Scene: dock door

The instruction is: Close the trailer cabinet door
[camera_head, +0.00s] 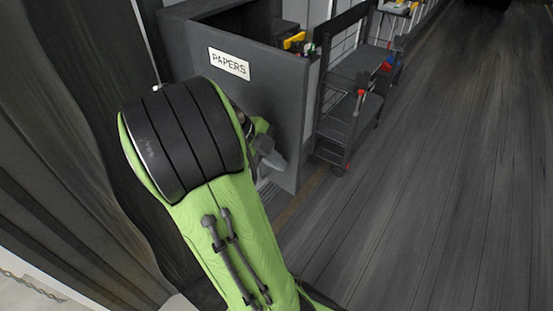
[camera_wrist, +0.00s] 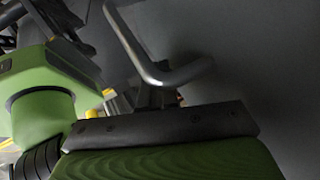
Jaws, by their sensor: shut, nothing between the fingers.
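The dark grey cabinet panel (camera_head: 282,92) with a white PAPERS label (camera_head: 229,63) stands beyond my arm in the head view. I cannot tell from this angle how far the door is open. In the wrist view a plain dark grey surface (camera_wrist: 265,65) fills the right side. A bent metal bar (camera_wrist: 152,68), which looks like a handle, crosses in front of it. My gripper (camera_wrist: 158,97) is shut and empty, partly hidden behind the bar; I cannot tell whether they touch. In the head view my green arm hides most of the gripper and the panel's lower left.
A dark shelf cart (camera_head: 347,115) with small tools stands just right of the panel. A yellow item (camera_head: 294,40) shows behind the panel's top edge. Grey curtain-like folds (camera_head: 60,130) hang at the left. The plank floor (camera_head: 440,170) at the right is clear.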

